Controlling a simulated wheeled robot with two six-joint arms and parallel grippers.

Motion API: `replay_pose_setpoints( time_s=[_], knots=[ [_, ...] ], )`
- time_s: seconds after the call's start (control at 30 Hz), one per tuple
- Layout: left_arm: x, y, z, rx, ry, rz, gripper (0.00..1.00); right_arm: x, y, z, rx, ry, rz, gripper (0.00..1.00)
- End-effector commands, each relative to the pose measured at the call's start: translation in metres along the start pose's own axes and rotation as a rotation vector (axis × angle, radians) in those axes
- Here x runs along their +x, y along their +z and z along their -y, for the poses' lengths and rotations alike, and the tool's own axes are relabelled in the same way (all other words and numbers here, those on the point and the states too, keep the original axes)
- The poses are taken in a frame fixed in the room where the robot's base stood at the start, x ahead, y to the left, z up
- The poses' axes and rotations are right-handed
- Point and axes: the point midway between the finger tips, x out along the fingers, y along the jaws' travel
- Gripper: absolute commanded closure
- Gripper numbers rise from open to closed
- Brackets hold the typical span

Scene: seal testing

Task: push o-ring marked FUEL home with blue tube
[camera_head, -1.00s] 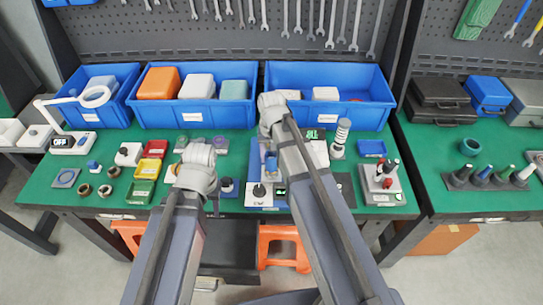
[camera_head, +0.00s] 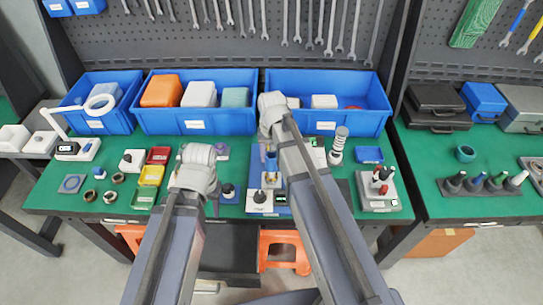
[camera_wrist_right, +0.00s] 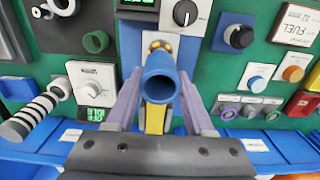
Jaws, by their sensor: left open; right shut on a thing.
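The blue tube (camera_wrist_right: 161,82) is gripped between the fingers of my right gripper (camera_wrist_right: 158,104), its open end facing the right wrist camera. A brass-coloured part (camera_wrist_right: 159,46) shows just beyond the tube; whether they touch is unclear. The tube also shows in the head view (camera_head: 270,160), above the blue fixture in mid-table. A white card or box marked FUEL (camera_wrist_right: 298,24) is at the upper right of the right wrist view. I cannot make out the FUEL o-ring; the tube and fingers may hide it. My left gripper (camera_head: 216,204) is open, partly hidden by its arm, near the table's front edge.
Blue bins (camera_head: 196,120) line the back of the table.

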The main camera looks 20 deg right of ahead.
Motion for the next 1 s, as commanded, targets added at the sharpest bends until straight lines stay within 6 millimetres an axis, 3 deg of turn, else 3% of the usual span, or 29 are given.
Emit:
replay_pose_setpoints(
  time_s=[0.6, 1.0],
  knots=[
    [-0.044, 0.003, 0.004, 0.001, 0.0, 0.0, 0.55, -0.044, 0.0, 0.0, 0.0, 0.0, 0.0, 1.0],
    [-0.045, 0.003, 0.004, 0.002, 0.0, 0.0, 0.55, -0.045, 0.0, 0.0, 0.0, 0.0, 0.0, 1.0]
  ],
)
